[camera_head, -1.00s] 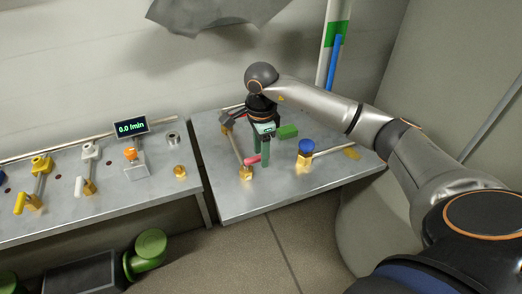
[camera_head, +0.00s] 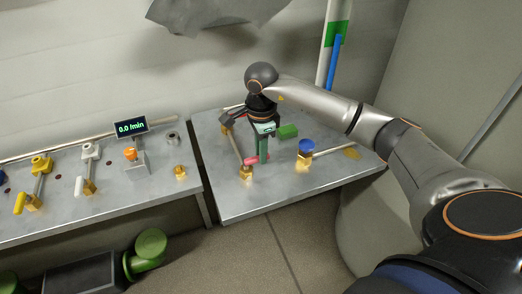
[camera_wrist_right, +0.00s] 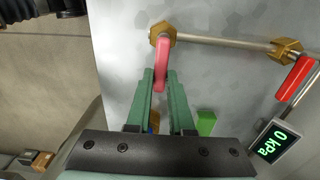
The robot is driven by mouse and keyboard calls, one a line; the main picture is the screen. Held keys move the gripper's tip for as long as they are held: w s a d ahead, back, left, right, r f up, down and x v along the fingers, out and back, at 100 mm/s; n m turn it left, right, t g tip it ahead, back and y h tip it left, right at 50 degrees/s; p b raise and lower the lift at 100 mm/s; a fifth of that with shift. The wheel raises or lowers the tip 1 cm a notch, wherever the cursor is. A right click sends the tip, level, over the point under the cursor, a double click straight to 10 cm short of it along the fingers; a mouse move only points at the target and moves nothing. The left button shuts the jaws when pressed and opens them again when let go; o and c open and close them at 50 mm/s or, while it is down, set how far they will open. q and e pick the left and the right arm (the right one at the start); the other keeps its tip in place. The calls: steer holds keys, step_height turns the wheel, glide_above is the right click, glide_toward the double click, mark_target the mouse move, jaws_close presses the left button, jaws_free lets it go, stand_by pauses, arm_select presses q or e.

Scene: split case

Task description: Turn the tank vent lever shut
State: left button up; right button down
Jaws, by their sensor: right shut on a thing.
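A pink lever (camera_head: 251,160) sits on a brass valve fitting (camera_head: 246,173) near the front edge of the right table. In the right wrist view the pink lever (camera_wrist_right: 162,55) extends from the brass fitting (camera_wrist_right: 161,31) down between my fingers. My right gripper (camera_head: 261,157) points down over the table; its green fingers are shut on the lever, as the wrist view (camera_wrist_right: 161,76) also shows. I see no label naming the lever as the tank vent. My left gripper is not in view.
A blue-topped brass valve (camera_head: 306,147) and a green block (camera_head: 288,131) are right of the gripper. A red lever (camera_wrist_right: 294,77) and a 0 kPa display (camera_wrist_right: 277,143) are close by. The left table (camera_head: 110,202) carries more valves and a display (camera_head: 131,127).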

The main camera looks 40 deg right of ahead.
steer(key=m, duration=0.1)
steer(key=s+m, duration=0.1)
steer(key=m, duration=0.1)
steer(key=shift+s+a+m, duration=0.1)
steer(key=shift+a+m, duration=0.1)
steer(key=shift+m, duration=0.1)
steer(key=m, duration=0.2)
steer(key=shift+s+a+m+p, duration=0.3)
steer(key=shift+s+a+p, duration=0.05)
steer(key=shift+s, duration=0.05)
steer(key=m, duration=0.2)
steer(key=shift+s+a+m, duration=0.3)
steer(key=shift+a+m, duration=0.1)
steer(key=m, duration=0.1)
steer(key=a+m, duration=0.1)
steer(key=m, duration=0.2)
steer(key=shift+s+a+p, duration=0.25)
steer(key=shift+a+p, duration=0.05)
steer(key=shift+a+m, duration=0.4)
steer(key=shift+m, duration=0.8)
steer(key=shift+a+m, duration=0.35)
steer(key=shift+m, duration=0.85)
steer(key=c, duration=0.8)
jaws_free()
